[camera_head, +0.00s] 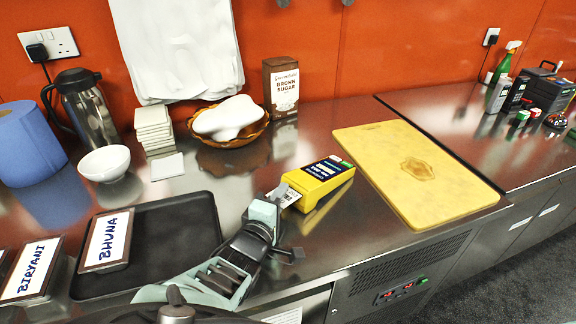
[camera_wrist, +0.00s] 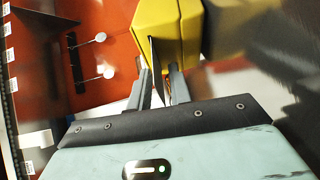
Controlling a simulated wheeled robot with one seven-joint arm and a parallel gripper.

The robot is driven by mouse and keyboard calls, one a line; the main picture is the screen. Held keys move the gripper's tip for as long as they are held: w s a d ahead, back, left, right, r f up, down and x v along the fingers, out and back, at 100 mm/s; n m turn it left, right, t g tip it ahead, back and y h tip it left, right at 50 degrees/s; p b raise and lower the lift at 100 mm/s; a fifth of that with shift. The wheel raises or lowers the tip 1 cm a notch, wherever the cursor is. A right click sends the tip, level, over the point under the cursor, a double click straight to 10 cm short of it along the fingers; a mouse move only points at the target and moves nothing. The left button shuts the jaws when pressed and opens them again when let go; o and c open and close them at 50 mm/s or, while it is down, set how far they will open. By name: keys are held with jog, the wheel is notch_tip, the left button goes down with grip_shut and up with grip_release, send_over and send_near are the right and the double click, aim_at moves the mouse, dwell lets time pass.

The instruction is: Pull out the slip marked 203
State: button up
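A yellow box-shaped ticket printer (camera_head: 322,180) with a dark label stands on the steel counter; its yellow body also fills the top of the wrist view (camera_wrist: 167,30). A white printed slip (camera_head: 284,195) sticks out of its near left end. Its marking is too small to read. My gripper (camera_head: 272,196) is at that end, beside the slip. In the wrist view the slip (camera_wrist: 157,78) is seen almost edge-on as a thin dark sheet between my two grey fingers (camera_wrist: 160,72). A gap shows between the fingers, so they look open around it.
A yellow cutting board (camera_head: 440,190) lies to the right. A black tray (camera_head: 185,235) with a BHUNA sign (camera_head: 108,240) is at left. A white bowl (camera_head: 105,163), stacked tiles (camera_head: 154,128), a bread basket (camera_head: 230,135) and a brown sugar box (camera_head: 282,88) stand behind.

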grip_shut()
jog(key=shift+s+a+r, duration=0.15)
jog(key=shift+s+a, duration=1.7)
jog(key=shift+a, duration=0.15)
